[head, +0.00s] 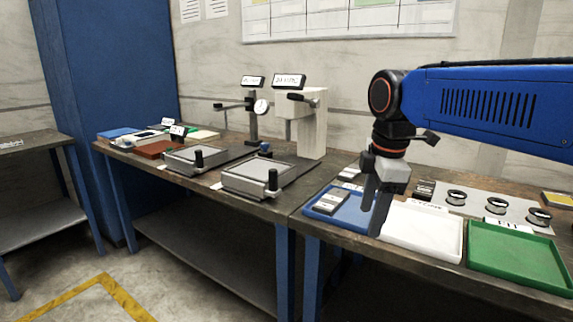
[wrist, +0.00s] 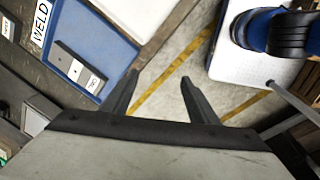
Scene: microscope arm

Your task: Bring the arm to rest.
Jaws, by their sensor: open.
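My arm is the blue arm reaching in from the right in the head view. My gripper (head: 379,210) points down in front of the right bench, over the front edge near the blue and white trays. In the wrist view my gripper (wrist: 158,85) has its two dark fingers apart with nothing between them, and the floor shows below. The blue tray (head: 340,208) holds a small grey labelled block (head: 331,201). In the wrist view the blue tray (wrist: 95,50) has a WELD label beside it, and the block (wrist: 80,66) lies in it.
A white tray (head: 425,232) and a green tray (head: 520,262) stand along the right bench. Behind them a grey plate carries several dark round pieces. The floor (head: 60,275) in front is clear.

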